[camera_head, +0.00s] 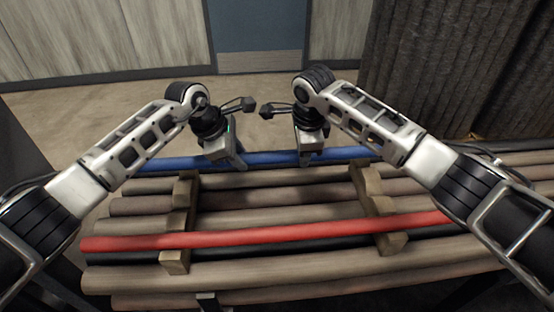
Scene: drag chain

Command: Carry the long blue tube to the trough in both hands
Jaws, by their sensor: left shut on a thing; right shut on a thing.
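The long blue tube (270,158) lies across the far side of the pile of tubes, running left to right. My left gripper (238,163) points down and is shut on the tube, left of its middle. My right gripper (306,160) is shut on the tube a little further right. Parts of the tube are hidden behind my grippers, and its right end meets my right arm in the picture. I cannot tell whether the tube touches the tubes below. No trough can be made out for certain.
Several brown tubes (270,201) lie side by side. A red tube (300,235) crosses nearer me, beside a black tube (300,254). Two notched wooden blocks, one left (181,225) and one right (378,208), stand among the tubes. Open floor (90,120) lies beyond; a dark curtain (450,60) hangs at back right.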

